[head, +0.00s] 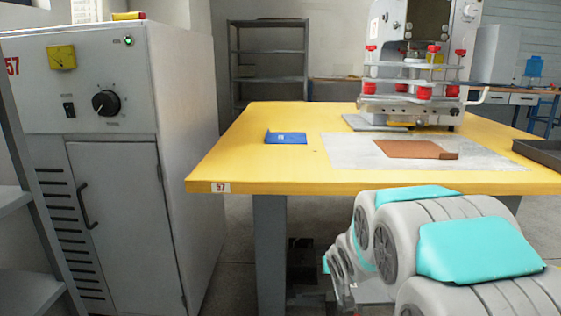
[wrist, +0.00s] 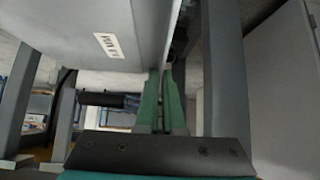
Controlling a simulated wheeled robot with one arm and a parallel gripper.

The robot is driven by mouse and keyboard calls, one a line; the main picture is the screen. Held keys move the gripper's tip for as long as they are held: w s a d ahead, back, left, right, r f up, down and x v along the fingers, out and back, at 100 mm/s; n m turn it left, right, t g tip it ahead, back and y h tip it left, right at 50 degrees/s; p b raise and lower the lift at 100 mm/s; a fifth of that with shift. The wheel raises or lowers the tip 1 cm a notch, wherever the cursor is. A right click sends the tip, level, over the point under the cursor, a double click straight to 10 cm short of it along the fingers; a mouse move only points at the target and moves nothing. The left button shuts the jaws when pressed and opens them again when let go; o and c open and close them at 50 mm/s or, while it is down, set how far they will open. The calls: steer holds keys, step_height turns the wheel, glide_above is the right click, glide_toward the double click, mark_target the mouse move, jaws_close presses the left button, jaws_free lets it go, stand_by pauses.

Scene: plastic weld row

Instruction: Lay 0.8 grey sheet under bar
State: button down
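The welding press (head: 415,62), with red knobs and a horizontal bar (head: 410,105), stands at the back right of the yellow table. A flat grey plate or sheet (head: 362,122) sticks out at the press's lower left; I cannot tell whether it is the 0.8 grey sheet. A blue labelled piece (head: 286,138) lies at the table's left. A brown sheet (head: 410,149) lies on a pale grey mat (head: 345,158). My gripper (wrist: 165,75) shows in the wrist view with its green fingers close together and nothing visible between them. It is low, beside the table, away from the press.
The yellow table (head: 240,160) has bare room at its left and front. A dark tray (head: 540,155) sits at its right edge. A grey cabinet (head: 120,170) stands left of the table, with a narrow floor gap between. Empty shelving (head: 268,65) stands behind.

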steer(key=shift+w+d+f, duration=0.25)
steer(key=shift+d+f, duration=0.35)
steer(key=shift+f, duration=0.3)
steer(key=shift+a+r, duration=0.1)
steer(key=shift+r, duration=0.05)
step_height(320, 180, up, 7)
steer(key=p, duration=0.6)
steer(key=shift+p, duration=0.4)
